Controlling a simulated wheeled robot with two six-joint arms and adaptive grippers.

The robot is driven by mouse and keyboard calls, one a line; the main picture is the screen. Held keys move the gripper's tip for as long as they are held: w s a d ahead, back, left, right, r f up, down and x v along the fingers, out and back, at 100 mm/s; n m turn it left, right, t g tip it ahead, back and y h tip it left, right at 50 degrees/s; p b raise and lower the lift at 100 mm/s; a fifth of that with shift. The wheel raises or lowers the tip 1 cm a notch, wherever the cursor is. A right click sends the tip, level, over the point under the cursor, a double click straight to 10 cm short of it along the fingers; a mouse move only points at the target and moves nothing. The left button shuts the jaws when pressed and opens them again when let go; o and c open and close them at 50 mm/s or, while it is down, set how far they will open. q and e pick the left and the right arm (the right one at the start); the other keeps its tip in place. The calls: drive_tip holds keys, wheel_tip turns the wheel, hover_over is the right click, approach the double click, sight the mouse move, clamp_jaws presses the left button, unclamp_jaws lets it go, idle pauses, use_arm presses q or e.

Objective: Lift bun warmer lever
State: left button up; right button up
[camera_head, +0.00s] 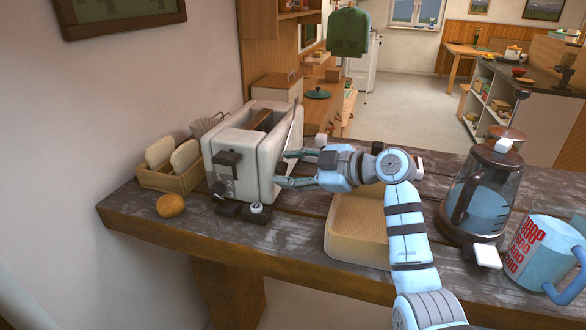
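The bun warmer (252,150) is a cream, toaster-like appliance at the left of the table, with a dark slot on top. A dark lever (228,158) sits high on its front face, with small controls below it. My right gripper (282,168) is at the right side of the bun warmer, its two fingers spread and pointing left at the side wall. Nothing shows between the fingers. Whether the fingertips touch the wall, I cannot tell. The gripper is apart from the lever. My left gripper is not in view.
A wooden box with bread slices (172,166) and a round bun (170,205) stand left of the warmer. A beige tray (350,228) lies under my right arm. A glass kettle (484,190) and a blue mug (543,252) stand at the right. The wall is close on the left.

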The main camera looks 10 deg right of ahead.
drive_tip(key=shift+d, duration=0.1)
drive_tip(key=shift+s+d+r, duration=0.15)
drive_tip(key=shift+s+d, duration=0.05)
drive_tip(key=shift+d, duration=0.05)
drive_tip(key=v, duration=1.1)
drive_tip(key=shift+s+r, duration=0.1)
